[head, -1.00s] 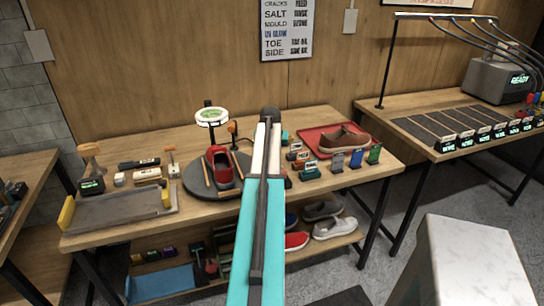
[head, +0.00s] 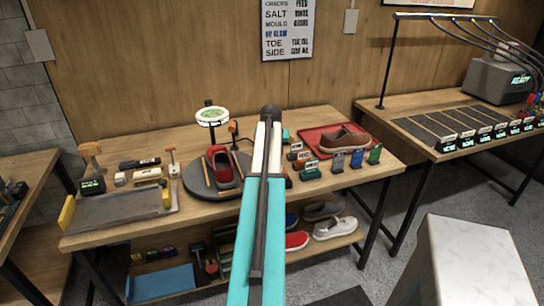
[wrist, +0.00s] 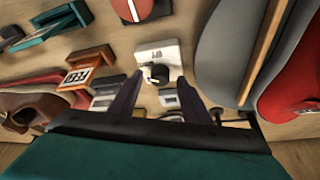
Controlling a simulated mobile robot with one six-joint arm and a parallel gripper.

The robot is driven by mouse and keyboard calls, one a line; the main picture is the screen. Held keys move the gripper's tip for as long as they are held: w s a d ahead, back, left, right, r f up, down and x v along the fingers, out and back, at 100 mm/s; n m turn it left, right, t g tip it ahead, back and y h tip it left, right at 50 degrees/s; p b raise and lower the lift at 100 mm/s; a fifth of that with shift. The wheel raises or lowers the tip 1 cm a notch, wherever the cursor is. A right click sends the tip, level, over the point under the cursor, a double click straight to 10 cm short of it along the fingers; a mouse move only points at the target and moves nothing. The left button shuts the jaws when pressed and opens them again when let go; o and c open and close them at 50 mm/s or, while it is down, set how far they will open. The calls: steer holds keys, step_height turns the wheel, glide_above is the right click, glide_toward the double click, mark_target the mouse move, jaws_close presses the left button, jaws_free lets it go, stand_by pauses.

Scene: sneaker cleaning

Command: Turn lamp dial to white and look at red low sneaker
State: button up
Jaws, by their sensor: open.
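The red low sneaker (head: 224,172) stands on a dark round turntable (head: 196,186), under a ring lamp (head: 211,116) with a greenish glow. Part of the sneaker (wrist: 292,95) also shows at the right of the wrist view. In the wrist view, a white block with a small dark knob (wrist: 157,70) looks like the lamp dial; I cannot read its setting. My gripper (wrist: 159,80) is open, its two dark fingers apart on either side of the knob. I cannot tell whether they touch it. In the head view my arm hides the gripper and the dial.
A red tray (head: 315,135) with a brown shoe (head: 344,139) lies to the right, behind several small labelled blocks. A grey tray (head: 115,208) and brushes are at the left. More shoes (head: 335,228) sit on the lower shelf. A white-topped block (head: 470,255) stands at front right.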

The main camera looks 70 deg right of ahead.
steer(key=b+v, duration=0.2)
steer(key=v, duration=1.1)
steer(key=shift+r, duration=0.2)
stand_by(0.3)
